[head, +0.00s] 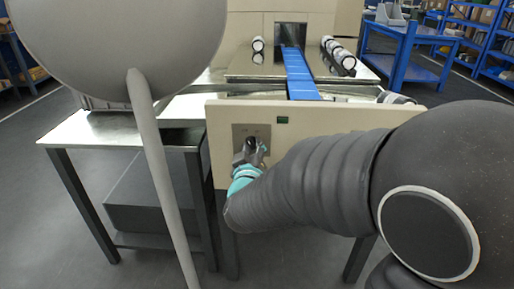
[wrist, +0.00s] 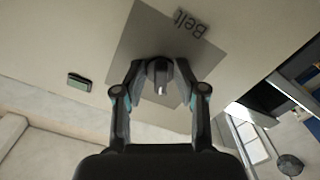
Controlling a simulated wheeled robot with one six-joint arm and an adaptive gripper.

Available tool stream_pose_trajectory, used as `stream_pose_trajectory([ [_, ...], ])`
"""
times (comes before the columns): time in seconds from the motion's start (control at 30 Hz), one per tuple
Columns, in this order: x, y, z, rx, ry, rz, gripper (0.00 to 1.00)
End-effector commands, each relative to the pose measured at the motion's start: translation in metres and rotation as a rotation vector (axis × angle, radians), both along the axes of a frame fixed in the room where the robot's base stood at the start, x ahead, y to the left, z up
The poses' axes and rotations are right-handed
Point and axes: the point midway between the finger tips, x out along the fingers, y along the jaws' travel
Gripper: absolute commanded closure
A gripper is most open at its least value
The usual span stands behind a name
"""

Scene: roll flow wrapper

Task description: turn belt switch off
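The belt switch is a dark round knob (wrist: 158,72) with a pale pointer mark, set on a grey square plate (wrist: 140,45) labelled "Belt". The label appears upside down in the wrist view. The plate also shows on the beige machine panel (head: 330,117) in the head view, where the knob is mostly hidden by my gripper (head: 252,151). In the wrist view my gripper (wrist: 160,70) has its two fingers apart, one on each side of the knob. The fingertips are close to the knob; contact is not clear. The switch's setting cannot be read.
A small green indicator (wrist: 79,81) sits on the panel beside the plate. Behind the panel, a blue belt (head: 298,72) runs along the machine, with several dark-and-white rolls (head: 338,54) at its right. A metal table (head: 95,130) stands at the left.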

Motion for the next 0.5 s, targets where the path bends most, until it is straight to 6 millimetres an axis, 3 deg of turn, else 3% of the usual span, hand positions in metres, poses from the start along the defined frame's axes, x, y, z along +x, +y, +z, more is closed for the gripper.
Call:
stream_pose_trajectory([
  [0.27,-0.002,0.003,0.004,0.002,-0.007,0.006,0.61],
  [0.5,-0.031,0.006,0.004,0.002,-0.007,0.011,0.61],
])
